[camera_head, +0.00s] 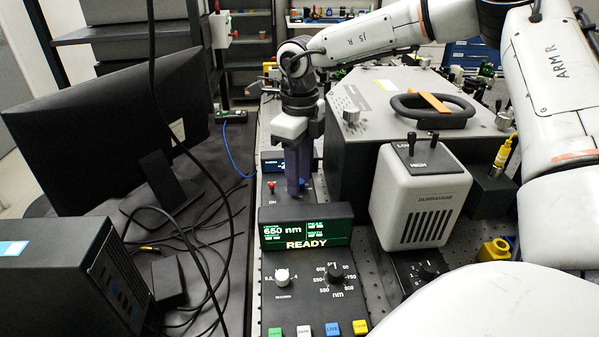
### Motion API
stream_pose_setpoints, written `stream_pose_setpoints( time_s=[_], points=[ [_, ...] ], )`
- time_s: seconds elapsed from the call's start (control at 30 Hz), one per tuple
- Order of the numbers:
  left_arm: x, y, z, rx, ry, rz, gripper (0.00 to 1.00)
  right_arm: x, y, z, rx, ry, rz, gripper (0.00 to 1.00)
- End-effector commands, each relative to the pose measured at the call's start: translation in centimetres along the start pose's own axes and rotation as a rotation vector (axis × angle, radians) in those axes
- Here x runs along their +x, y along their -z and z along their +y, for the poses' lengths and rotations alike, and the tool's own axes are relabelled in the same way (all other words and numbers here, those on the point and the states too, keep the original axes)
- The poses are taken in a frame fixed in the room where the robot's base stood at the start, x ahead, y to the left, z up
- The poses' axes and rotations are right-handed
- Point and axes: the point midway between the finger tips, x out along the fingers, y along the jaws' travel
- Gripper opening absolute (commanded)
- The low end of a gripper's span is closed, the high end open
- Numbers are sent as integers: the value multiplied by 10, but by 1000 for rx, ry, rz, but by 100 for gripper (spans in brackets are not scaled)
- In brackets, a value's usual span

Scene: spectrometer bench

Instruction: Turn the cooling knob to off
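My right gripper (297,188) points straight down over a dark control box (268,222) behind the READY display. Its fingers look close together from this side, but I cannot tell whether they hold anything. A red switch (271,186) with an ON label stands on the box, left of the fingers. A small bit of blue shows just right of the fingers. No knob marked cooling can be made out; the part of the box behind the fingers is hidden. My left gripper is not in view.
The READY display (306,228) stands in front of the fingers. A white knob (282,277) and a black nm dial (336,275) are nearer. A white lamp housing (421,199) and a large grey case (376,88) stand to the right. A monitor (110,130) is left.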

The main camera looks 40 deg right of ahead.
Motion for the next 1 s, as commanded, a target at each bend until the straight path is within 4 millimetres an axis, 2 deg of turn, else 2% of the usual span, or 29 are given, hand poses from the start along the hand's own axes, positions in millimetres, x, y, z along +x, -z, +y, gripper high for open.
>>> stream_pose_setpoints(
  time_s=[0.17, 0.4, 0.73, 1.0],
  points=[
    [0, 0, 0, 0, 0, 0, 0, 0, 0, 0, 0, 0, 0, 35],
    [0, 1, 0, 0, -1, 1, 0, 0, 0, 0, 0, 0, 0, 0],
    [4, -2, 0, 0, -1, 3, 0, 1, 0, 0, -35, -1, 0, 0],
    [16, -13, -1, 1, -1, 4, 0, 3, 0, 0, -193, 1, -1, 0]
  ],
)
